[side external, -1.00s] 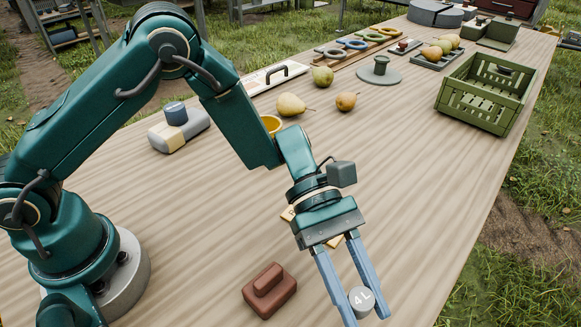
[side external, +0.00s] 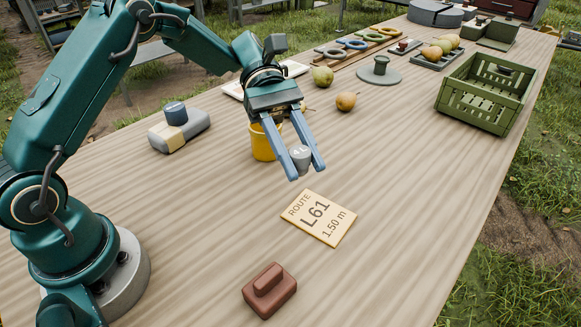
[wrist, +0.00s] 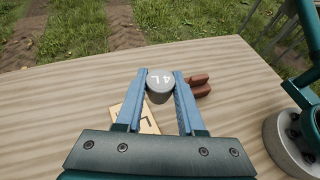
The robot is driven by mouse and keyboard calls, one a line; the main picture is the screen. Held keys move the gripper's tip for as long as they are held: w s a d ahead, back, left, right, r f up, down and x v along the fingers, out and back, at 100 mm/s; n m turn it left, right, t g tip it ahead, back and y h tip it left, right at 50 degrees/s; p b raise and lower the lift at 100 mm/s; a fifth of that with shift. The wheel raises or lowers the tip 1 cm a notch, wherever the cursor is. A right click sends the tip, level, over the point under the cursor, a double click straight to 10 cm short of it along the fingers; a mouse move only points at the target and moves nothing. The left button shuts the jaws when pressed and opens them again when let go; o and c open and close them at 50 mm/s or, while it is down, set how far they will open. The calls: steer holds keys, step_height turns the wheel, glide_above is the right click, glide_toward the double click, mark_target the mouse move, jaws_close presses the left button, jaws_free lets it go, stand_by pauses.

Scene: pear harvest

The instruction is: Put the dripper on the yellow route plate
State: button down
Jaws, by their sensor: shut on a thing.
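The dripper (side external: 300,157) is a small grey piece with a round top marked 4L. My gripper (side external: 305,172) is shut on it and holds it above the table; in the wrist view the dripper (wrist: 160,86) sits between the two blue fingertips. The yellow route plate (side external: 319,218), printed ROUTE L61 1.50 m, lies flat on the table. In the side view it is just below and to the right of the dripper, clear of it. In the wrist view the plate (wrist: 148,123) is partly hidden by my gripper.
A brown block with a handle (side external: 269,290) stands in front of the plate. A yellow cup (side external: 262,143) stands behind my gripper. A grey and cream block (side external: 180,132) is to the left. Pears and a green crate (side external: 490,92) are farther back. The table right of the plate is clear.

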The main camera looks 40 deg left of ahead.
steer(key=w+a+n+t, duration=0.2)
steer(key=w+a, duration=0.1)
steer(key=a, duration=0.6)
glide_above(319, 215)
steer(key=shift+t, duration=0.3)
step_height(319, 215, down, 8)
steer(key=shift+a+r, duration=0.1)
steer(key=shift+r, duration=0.1)
steer(key=shift+f, duration=2.1)
steer(key=c, duration=0.5)
jaws_free()
steer(key=shift+f, duration=0.1)
